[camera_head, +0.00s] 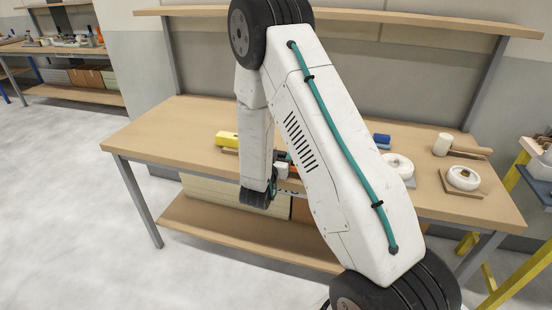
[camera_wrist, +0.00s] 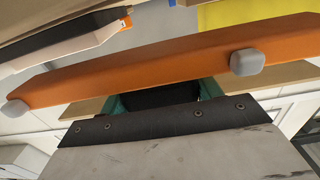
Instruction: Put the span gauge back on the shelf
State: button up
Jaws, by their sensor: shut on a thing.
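The span gauge is likely the long orange bar (camera_wrist: 150,68) with a rounded grey pad near each end, which lies across the wrist view. My gripper (camera_wrist: 165,92) is shut on the middle of this bar, with teal fingers partly hidden behind it. In the head view, my arm covers most of the gripper, and only a bit of orange (camera_head: 294,170) shows beside it at the bench's front edge. An upper shelf (camera_head: 420,20) runs above the workbench (camera_head: 180,125), and its visible part looks bare. A lower shelf (camera_head: 240,235) is under the bench.
White round parts (camera_head: 397,165), a blue item (camera_head: 382,140) and a roller-like white cylinder (camera_head: 442,145) stand to the right. A yellow-framed stand (camera_head: 515,175) is at far right. The left floor is clear.

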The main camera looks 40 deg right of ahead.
jog(key=shift+a+f, duration=0.35)
jog(key=shift+f, duration=0.2)
jog(key=shift+a+f, duration=0.3)
jog(key=shift+f, duration=0.25)
jog(key=shift+s+a+f, duration=0.1)
jog(key=shift+f, duration=0.2)
jog(key=shift+s+d+f, duration=0.1)
jog(key=shift+d+f, duration=0.15)
jog(key=shift+d, duration=0.25)
jog(key=shift+f, duration=0.1)
jog(key=o, duration=1.3)
jog(key=shift+c, duration=0.2)
